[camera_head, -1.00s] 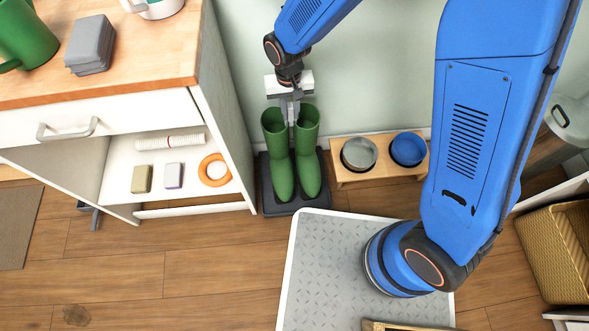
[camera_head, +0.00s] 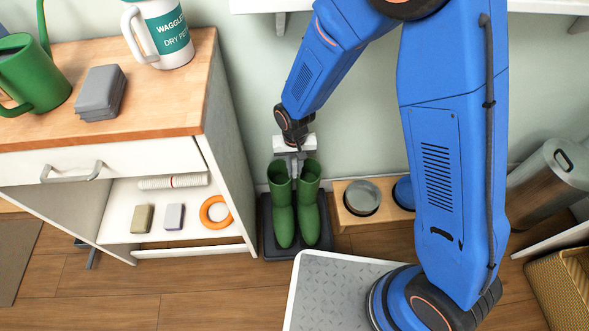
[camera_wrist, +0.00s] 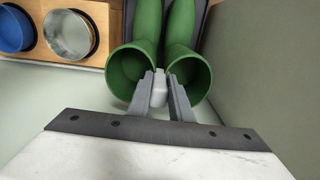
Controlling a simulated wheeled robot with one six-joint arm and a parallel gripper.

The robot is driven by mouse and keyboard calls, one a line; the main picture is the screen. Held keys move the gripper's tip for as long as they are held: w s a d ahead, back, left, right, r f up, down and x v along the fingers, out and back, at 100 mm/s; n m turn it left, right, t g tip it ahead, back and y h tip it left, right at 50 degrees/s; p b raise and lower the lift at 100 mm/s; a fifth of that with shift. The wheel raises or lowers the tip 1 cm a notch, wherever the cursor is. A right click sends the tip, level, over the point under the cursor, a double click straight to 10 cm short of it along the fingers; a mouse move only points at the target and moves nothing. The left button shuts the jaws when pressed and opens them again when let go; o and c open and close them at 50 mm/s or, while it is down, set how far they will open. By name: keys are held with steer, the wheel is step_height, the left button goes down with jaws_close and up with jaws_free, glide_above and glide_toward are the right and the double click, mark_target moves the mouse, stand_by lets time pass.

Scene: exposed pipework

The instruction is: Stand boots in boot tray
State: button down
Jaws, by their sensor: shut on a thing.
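The green boots (camera_head: 282,214) stand upright side by side over the dark boot tray (camera_head: 268,246), toes toward the camera. Their soles appear to rest in it, though the contact is hidden. My gripper (camera_head: 294,171) is at the tops of the boots, reaching down from above. In the wrist view my gripper (camera_wrist: 160,92) has its fingers between the two open boot tops, closed around a small light grey piece (camera_wrist: 159,88) between the boots (camera_wrist: 131,68). Whether that piece is part of the boots is unclear.
A white cabinet (camera_head: 228,125) with an open lower compartment stands close to the tray's left. A wooden bowl stand (camera_head: 347,216) is just right of the tray. A grey checker-plate platform (camera_head: 335,290) lies in front. The wall is close behind.

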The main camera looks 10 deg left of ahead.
steer(key=shift+f, duration=0.95)
steer(key=c, duration=1.6)
jaws_free()
steer(key=shift+f, duration=0.1)
step_height(320, 180, up, 12)
steer(key=shift+r, duration=0.15)
